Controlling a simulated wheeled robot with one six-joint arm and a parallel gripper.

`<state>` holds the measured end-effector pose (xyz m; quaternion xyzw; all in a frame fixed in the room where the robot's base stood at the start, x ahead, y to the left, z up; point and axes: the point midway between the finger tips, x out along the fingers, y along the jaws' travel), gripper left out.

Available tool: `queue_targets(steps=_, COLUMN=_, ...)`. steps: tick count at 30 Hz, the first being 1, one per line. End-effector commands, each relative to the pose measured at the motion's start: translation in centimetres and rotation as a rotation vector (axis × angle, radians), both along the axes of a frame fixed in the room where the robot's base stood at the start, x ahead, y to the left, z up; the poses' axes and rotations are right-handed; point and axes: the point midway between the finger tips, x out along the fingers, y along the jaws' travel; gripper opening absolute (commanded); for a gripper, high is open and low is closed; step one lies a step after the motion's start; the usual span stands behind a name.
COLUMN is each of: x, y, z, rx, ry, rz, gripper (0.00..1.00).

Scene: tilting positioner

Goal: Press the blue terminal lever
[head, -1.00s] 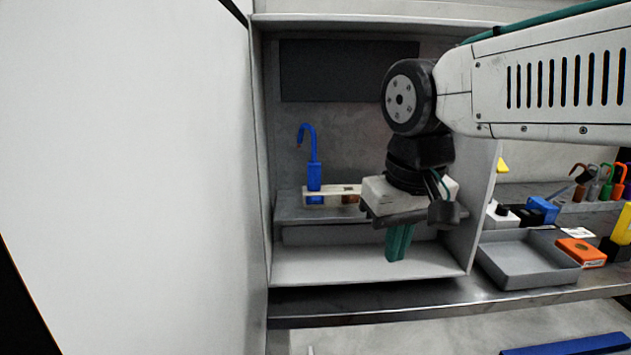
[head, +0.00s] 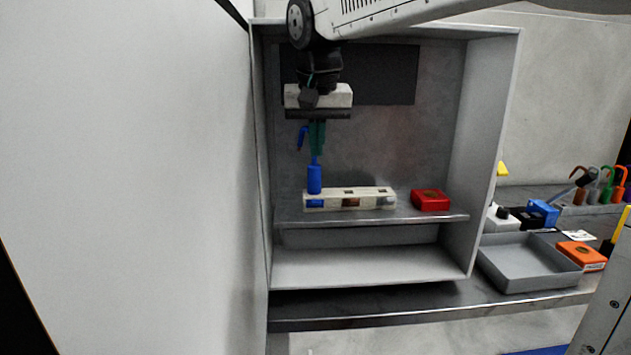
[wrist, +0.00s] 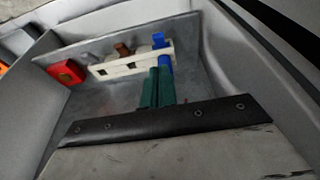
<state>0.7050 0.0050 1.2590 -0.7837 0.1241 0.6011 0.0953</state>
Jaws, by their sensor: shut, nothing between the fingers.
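A white terminal block (head: 372,200) lies on the shelf inside the open cabinet. On its front left is a blue lever (head: 316,203), with a brown one (head: 351,203) to its right. In the wrist view the fingertips (wrist: 160,72) overlap the block's edge beside the blue parts (wrist: 159,41). Contact cannot be told.
A red box (head: 430,200) sits on the shelf right of the block. Cabinet walls stand left and right, and a dark panel (head: 385,75) is behind. A grey tray (head: 530,265) and an orange box (head: 581,255) stand outside to the right.

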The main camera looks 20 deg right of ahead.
Motion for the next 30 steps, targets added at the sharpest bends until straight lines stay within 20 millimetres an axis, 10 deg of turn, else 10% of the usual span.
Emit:
queue_targets(steps=18, x=2.1, y=-0.8, z=-8.6, rx=-0.001, ry=0.003, rz=-0.001, gripper=0.0)
queue_targets(steps=30, x=2.4, y=-0.9, z=-9.6, rx=0.0, ry=0.0, rz=0.0, gripper=0.0)
